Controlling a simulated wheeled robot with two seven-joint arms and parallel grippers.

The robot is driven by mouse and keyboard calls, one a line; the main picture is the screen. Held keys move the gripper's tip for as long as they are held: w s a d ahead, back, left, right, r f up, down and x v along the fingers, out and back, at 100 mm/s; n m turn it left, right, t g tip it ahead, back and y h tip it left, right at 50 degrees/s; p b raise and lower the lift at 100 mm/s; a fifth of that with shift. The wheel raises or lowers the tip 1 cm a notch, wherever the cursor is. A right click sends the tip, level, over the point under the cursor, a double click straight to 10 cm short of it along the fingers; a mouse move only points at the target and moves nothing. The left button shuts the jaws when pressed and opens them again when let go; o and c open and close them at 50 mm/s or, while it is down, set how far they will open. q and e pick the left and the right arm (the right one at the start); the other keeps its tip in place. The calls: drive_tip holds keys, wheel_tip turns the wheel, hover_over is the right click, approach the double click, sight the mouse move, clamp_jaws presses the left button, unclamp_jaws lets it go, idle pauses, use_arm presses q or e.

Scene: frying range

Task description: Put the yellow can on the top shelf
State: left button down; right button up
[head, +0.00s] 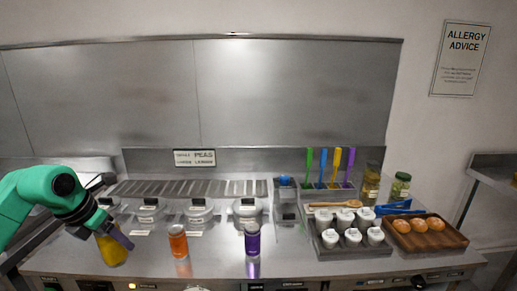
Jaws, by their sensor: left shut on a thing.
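The yellow can (111,253) is at the lower left in the head view, tilted, at the left part of the steel counter (330,270). My left gripper (116,237) is shut on the yellow can, and its fingers cover the can's upper part. I cannot tell whether the can's bottom touches the counter. My right gripper is not in view. I cannot make out for certain which surface is the top shelf.
An orange can (178,241) and a purple can (252,239) stand upright on the counter. Lidded containers (148,210) line the back. A tray of white cups (350,247) and a wooden tray of buns (455,238) are at right. A steel shelf (492,160) stands at the right edge.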

use_arm(q)
drive_tip(key=s+d+f+m+g, duration=0.4)
drive_tip(key=s+d+f+m, duration=0.3)
drive_tip(key=m, duration=0.9)
drive_tip(key=s+d+f+m+g+y, duration=0.1)
drive_tip(key=s+d+f+m+g, duration=0.3)
drive_tip(key=m, duration=1.2)
drive_tip(key=s+d+f, duration=0.3)
drive_tip(key=d+f, duration=0.3)
drive_tip(key=f, duration=0.1)
drive_tip(key=shift+s+f+m+g, duration=0.2)
drive_tip(key=shift+s+m+g, duration=0.1)
drive_tip(key=shift+s+m, duration=0.1)
drive_tip(key=shift+d, duration=0.1)
